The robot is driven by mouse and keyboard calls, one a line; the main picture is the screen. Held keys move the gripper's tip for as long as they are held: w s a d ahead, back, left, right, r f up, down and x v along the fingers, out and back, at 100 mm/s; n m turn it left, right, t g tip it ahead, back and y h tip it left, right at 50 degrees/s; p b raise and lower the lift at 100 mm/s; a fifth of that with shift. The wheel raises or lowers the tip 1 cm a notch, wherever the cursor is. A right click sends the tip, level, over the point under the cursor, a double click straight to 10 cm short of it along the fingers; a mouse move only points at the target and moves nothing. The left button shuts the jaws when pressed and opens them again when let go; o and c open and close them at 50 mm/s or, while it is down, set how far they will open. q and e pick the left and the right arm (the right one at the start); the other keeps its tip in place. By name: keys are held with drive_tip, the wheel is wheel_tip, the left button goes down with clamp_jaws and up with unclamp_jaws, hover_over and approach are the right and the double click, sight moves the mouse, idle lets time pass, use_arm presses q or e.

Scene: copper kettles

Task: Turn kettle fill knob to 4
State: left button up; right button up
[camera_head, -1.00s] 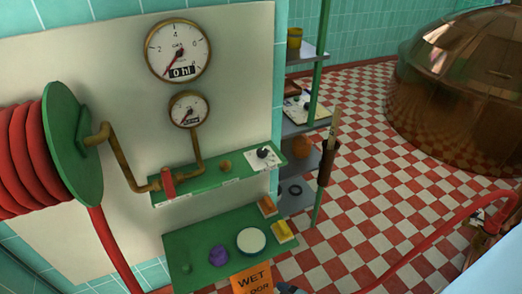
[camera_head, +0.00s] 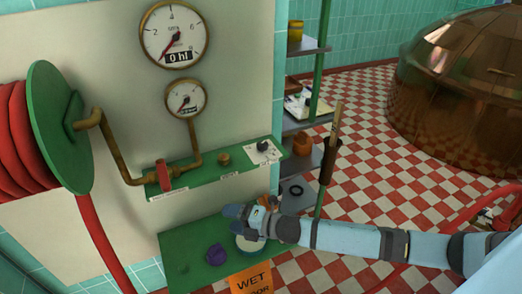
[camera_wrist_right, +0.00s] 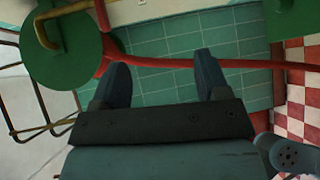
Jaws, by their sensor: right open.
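A black knob (camera_head: 262,146) sits on a white dial plate at the right end of the upper green shelf (camera_head: 208,170). A brass knob (camera_head: 223,158) is left of it, and a red valve (camera_head: 163,176) is further left. Labels on the shelf edge are too small to read. The large gauge (camera_head: 174,35) reads "0 hl". My right gripper (camera_head: 238,222) is over the lower green shelf, below the knobs and apart from them. In the right wrist view its two fingers (camera_wrist_right: 160,78) are spread with nothing between them. My left gripper is not in view.
The lower shelf (camera_head: 185,245) holds a purple item (camera_head: 216,254) and a white round dish (camera_head: 250,245), partly behind my gripper. An orange wet-floor sign (camera_head: 251,280) stands in front. A hose reel (camera_head: 60,128) is at left, a copper kettle (camera_head: 460,85) at right.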

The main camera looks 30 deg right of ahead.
drive_tip(key=w+d+r+n+g+b, duration=0.1)
drive_tip(key=w+d+r+n+b, duration=0.2)
drive_tip(key=w+d+n, duration=0.65)
drive_tip(key=n+h+b, duration=0.2)
drive_tip(key=n, duration=0.6)
approach(262, 143)
drive_tip(key=shift+g, duration=0.4)
drive_tip(key=x, duration=0.5)
drive_tip(key=p+x, duration=0.1)
drive_tip(key=x, duration=0.4)
drive_tip(key=shift+w+r, duration=0.15)
drive_tip(key=shift+w, duration=0.25)
drive_tip(key=c, duration=0.9)
